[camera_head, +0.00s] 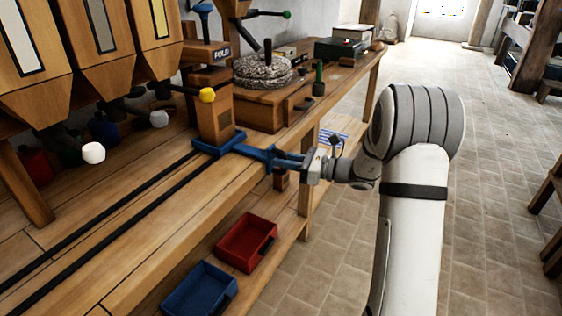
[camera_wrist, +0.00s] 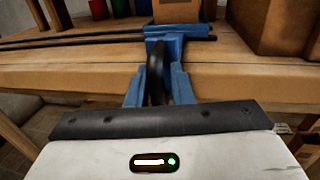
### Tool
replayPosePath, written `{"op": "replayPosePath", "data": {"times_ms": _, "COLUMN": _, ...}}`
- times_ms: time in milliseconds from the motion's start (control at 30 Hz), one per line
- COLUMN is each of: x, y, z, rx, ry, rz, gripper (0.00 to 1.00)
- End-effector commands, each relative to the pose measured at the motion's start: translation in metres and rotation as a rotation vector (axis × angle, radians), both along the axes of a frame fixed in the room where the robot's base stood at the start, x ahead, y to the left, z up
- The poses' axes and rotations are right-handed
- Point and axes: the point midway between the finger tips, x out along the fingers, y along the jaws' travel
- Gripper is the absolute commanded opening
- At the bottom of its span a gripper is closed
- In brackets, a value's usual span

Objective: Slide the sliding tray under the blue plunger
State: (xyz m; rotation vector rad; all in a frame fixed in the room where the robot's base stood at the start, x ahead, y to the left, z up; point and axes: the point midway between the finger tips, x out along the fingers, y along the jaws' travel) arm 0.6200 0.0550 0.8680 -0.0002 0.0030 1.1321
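The sliding tray (camera_head: 233,142) is blue, sits on dark rails along the bench and carries a wooden block-like box (camera_head: 214,122). It also shows in the wrist view (camera_wrist: 172,30). My gripper (camera_head: 278,160) is at the tray's near side. In the wrist view its blue fingers (camera_wrist: 157,88) stand close on both sides of the tray's dark upright handle (camera_wrist: 156,65) and appear shut on it. The blue plunger (camera_head: 203,7) tops the wooden station marked FOLD, behind the tray. Whether the tray is directly under it I cannot tell.
A millstone (camera_head: 262,70) stands beyond. Red (camera_head: 246,242) and blue (camera_head: 200,288) bins sit below the bench edge. The rails left of the tray are clear.

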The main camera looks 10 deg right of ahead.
Motion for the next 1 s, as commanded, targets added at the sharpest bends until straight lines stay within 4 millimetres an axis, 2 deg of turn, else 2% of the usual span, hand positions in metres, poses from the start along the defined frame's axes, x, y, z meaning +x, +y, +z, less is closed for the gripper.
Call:
{"op": "replayPosePath", "data": {"times_ms": 467, "x": 0.0, "y": -0.001, "z": 0.002, "rx": 0.001, "ry": -0.004, "rz": 0.0, "gripper": 0.18}}
{"op": "replayPosePath", "data": {"times_ms": 833, "x": -0.024, "y": -0.054, "z": 0.003, "rx": 0.002, "ry": -0.003, "rz": -0.005, "gripper": 0.18}}
{"op": "replayPosePath", "data": {"times_ms": 1000, "x": -0.031, "y": -0.067, "z": 0.002, "rx": 0.001, "ry": -0.004, "rz": 0.0, "gripper": 0.18}}
